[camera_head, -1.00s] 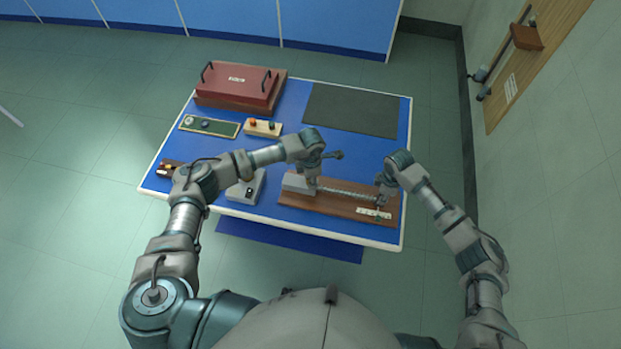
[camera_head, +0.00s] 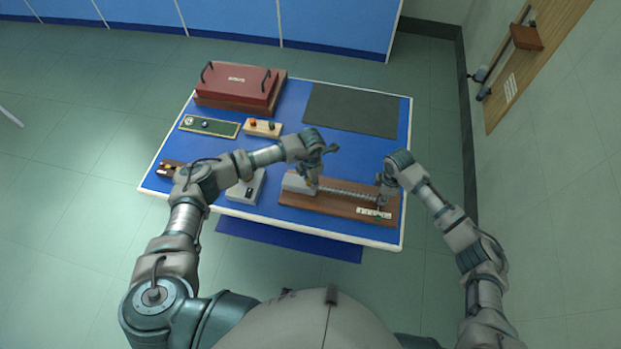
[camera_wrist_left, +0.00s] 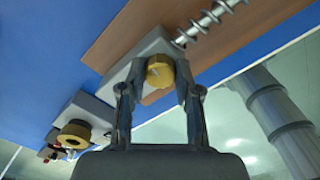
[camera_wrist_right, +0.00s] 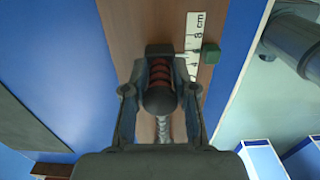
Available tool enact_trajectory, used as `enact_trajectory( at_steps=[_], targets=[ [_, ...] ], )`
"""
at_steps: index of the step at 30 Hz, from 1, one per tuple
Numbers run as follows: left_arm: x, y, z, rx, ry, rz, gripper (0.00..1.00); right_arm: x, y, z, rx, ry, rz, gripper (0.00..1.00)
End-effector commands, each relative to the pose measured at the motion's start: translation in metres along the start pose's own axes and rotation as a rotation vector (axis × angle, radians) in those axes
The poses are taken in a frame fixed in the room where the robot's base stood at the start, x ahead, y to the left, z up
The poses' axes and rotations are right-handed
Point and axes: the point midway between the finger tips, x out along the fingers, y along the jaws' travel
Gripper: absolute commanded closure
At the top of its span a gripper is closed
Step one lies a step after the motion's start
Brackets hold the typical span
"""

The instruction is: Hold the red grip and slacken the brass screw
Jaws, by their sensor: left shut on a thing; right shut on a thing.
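The brass screw (camera_wrist_left: 158,72) stands on a grey block (camera_head: 297,184) at the left end of a brown board (camera_head: 335,207). My left gripper (camera_head: 313,181) is shut on the screw, with one finger on each side of it in the left wrist view. The red grip (camera_wrist_right: 159,74), ribbed with dark rings, is at the other end of a coiled spring (camera_head: 348,193). My right gripper (camera_head: 382,193) is shut around the grip in the right wrist view. In the head view, the grippers mostly hide both the screw and the grip.
A white scale strip (camera_wrist_right: 194,38) and a small green block (camera_wrist_right: 210,53) lie beside the grip. A grey box with a brass knob (camera_wrist_left: 73,135) stands left of the board. A red case (camera_head: 238,85) and a dark mat (camera_head: 350,109) are at the back.

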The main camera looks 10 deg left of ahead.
Motion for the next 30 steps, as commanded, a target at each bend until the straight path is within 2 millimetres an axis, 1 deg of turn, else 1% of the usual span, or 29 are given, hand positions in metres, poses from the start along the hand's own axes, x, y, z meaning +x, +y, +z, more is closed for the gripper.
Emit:
enact_trajectory(
  at_steps=[1,2,3,6,14,17,20,30],
  targets=[
    [-0.003,0.004,0.003,-0.003,-0.011,0.008,1.0,-0.005,0.004,0.0,0.001,0.003,0.009,1.0],
    [-0.003,0.004,0.003,-0.003,-0.011,0.008,1.0,-0.005,0.004,0.0,0.001,0.003,0.009,1.0],
    [-0.003,0.004,0.003,-0.003,-0.011,0.008,0.65,-0.005,0.004,0.0,0.001,0.003,0.009,1.0],
    [-0.003,0.003,0.002,-0.003,-0.009,0.007,0.42,-0.005,0.004,0.0,0.001,0.003,0.01,1.0],
    [-0.002,0.002,0.001,-0.001,-0.005,0.004,0.42,-0.005,0.004,0.001,0.003,0.002,0.012,1.0],
    [-0.006,0.002,0.001,0.0,-0.006,0.004,0.42,-0.005,0.004,0.001,0.003,0.002,0.012,1.0],
    [-0.018,0.002,0.002,0.001,-0.007,0.005,0.42,-0.005,0.004,0.001,0.004,0.002,0.012,1.0],
    [-0.091,0.002,0.001,0.001,-0.009,0.005,0.42,-0.005,0.004,0.001,0.004,0.001,0.013,1.0]
  ],
)
